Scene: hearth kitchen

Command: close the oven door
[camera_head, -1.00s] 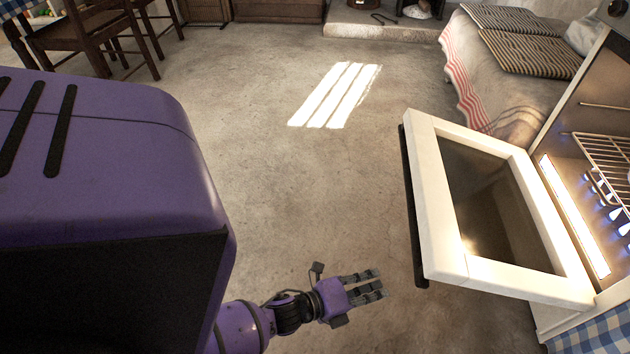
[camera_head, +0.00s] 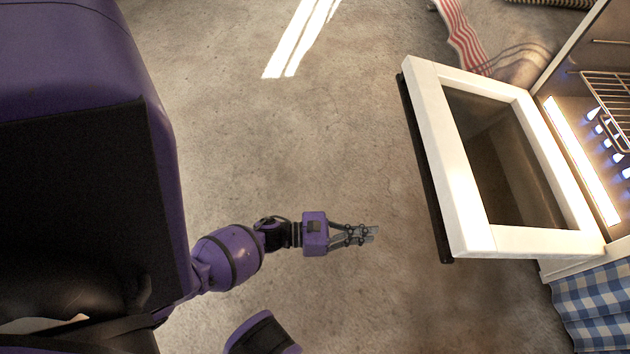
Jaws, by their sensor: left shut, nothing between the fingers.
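The oven door (camera_head: 462,190) is open in the head view. It lies folded down from the oven (camera_head: 596,140) at the right, with a white frame, a dark glass pane and a dark handle bar (camera_head: 424,170) along its outer left edge. My left gripper (camera_head: 372,233) is left of the door, over the floor, with its fingers pointing right toward the handle side. It is shut and empty, with a clear gap to the door. My right gripper does not show.
Blue flames burn inside the oven beside a wire rack (camera_head: 606,98). A blue checked cloth (camera_head: 594,308) hangs below the oven at the lower right. A red-striped cloth (camera_head: 461,36) shows beyond the door. The concrete floor (camera_head: 330,140) left of the door is clear.

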